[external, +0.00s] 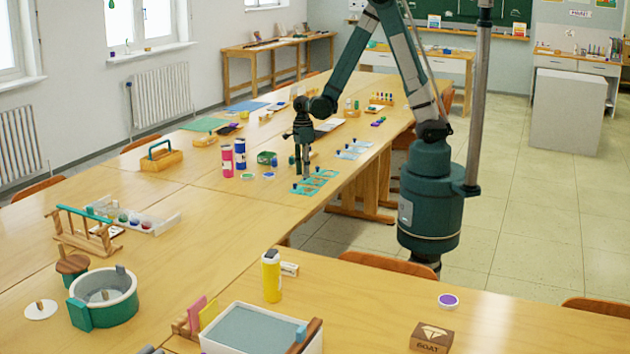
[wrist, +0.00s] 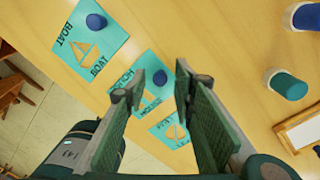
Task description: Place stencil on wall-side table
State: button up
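Teal stencils with blue knobs lie in a row near the table's right edge. In the wrist view, one stencil (wrist: 90,42) reads BOAT and shows a boat cutout. A middle stencil (wrist: 148,62) with HOUSE lettering lies below my gripper (wrist: 160,88), partly hidden by its fingers. A third stencil (wrist: 170,130) lies lower, partly covered. My gripper is open and empty, fingers on both sides of the middle stencil's blue knob. In the external view my gripper (external: 302,172) points down over the teal stencils (external: 304,189). A wooden table (external: 262,48) stands along the far wall.
Lighter blue stencils (external: 354,148) lie farther along the same edge. A wooden caddy (external: 161,160) is farther left. Bare tabletop lies in front.

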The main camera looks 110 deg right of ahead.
notch_tip(320, 180, up, 11)
jog(key=p, duration=0.2)
jog(key=shift+d+r, duration=0.2)
jog(key=shift+d, duration=0.25)
dwell(0.6)
jog(key=w+a+r+n+t+h, duration=0.1)
jog(key=a+r+n+t, duration=0.1)
jog(key=a+r+n, duration=0.5)
jog(key=w+a+r+n+t+h, duration=0.1)
jog(key=a+r+n, duration=0.5)
jog(key=a+n, duration=0.35)
jog(key=s+a+r+n+t, duration=0.2)
jog(key=s+a+r+n, duration=0.1)
jog(key=a+n, duration=0.5)
jog(key=s+a+r+n+t+y, duration=0.1)
jog(key=s+a+r+n+t, duration=0.1)
jog(key=a+n, duration=0.7)
notch_tip(320, 180, up, 2)
jog(key=shift+s+a+r+n, duration=0.15)
jog(key=shift+s+n, duration=0.3)
jog(key=shift+n, duration=0.8)
